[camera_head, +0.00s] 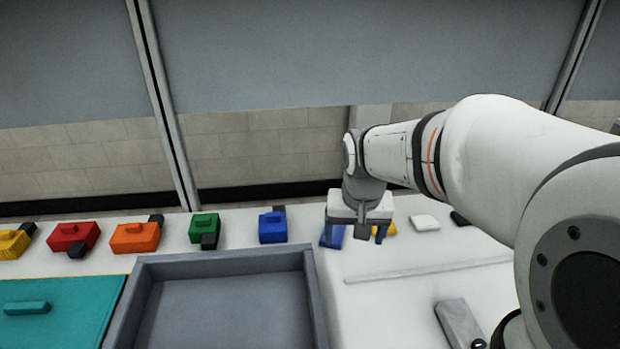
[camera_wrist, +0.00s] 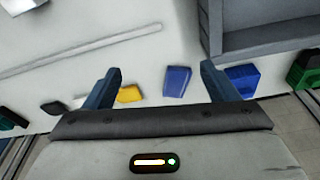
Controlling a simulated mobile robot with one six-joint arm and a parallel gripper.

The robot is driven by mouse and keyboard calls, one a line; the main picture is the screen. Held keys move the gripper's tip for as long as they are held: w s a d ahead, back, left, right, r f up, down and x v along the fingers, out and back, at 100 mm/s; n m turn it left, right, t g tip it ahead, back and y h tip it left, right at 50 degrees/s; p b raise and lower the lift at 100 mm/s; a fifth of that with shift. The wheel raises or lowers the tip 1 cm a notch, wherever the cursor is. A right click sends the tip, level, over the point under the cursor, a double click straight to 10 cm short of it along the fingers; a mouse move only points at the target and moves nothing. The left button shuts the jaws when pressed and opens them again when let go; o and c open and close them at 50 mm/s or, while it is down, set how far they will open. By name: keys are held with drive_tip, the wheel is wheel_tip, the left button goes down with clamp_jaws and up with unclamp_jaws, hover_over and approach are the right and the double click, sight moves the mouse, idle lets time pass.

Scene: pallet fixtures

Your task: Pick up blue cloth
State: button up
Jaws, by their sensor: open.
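The blue cloth (camera_head: 333,237) is a small flat blue piece lying on the white table, partly hidden by my gripper in the head view. My gripper (camera_head: 357,234) is open and points down above that part of the table. In the wrist view the blue cloth (camera_wrist: 176,81) shows between the two fingers (camera_wrist: 161,72), nearer the right-hand finger. The fingers are apart and hold nothing. The exact height of my gripper above the cloth cannot be told.
A yellow cloth (camera_head: 389,229), a white one (camera_head: 424,222) and a black one (camera_head: 459,218) lie to the right. A blue block (camera_head: 272,228) and a grey tray (camera_head: 141,298) are left. A low white ridge (camera_head: 430,270) crosses the table; a grey fixture (camera_head: 459,322) stands nearer.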

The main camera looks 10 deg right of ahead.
sight(334, 227)
drive_tip(key=w+f, duration=0.2)
drive_tip(key=w, duration=0.3)
drive_tip(key=w+f+m, duration=0.1)
drive_tip(key=w+f, duration=0.1)
drive_tip(key=w, duration=0.3)
drive_tip(key=w+a+f+m, duration=0.1)
drive_tip(key=w+f, duration=0.1)
drive_tip(key=w, duration=0.3)
drive_tip(key=shift+f+g, duration=0.2)
drive_tip(key=shift+g, duration=0.2)
drive_tip(key=shift+w+f, duration=0.3)
drive_tip(key=shift+f, duration=0.25)
drive_tip(key=f, duration=0.4)
drive_tip(key=w+f, duration=0.1)
drive_tip(key=f, duration=0.2)
drive_tip(key=shift+d, duration=0.3)
drive_tip(key=shift+c, duration=0.2)
drive_tip(key=c, duration=1.1)
drive_tip(key=shift+r, duration=0.2)
wheel_tip(334, 227, up, 10)
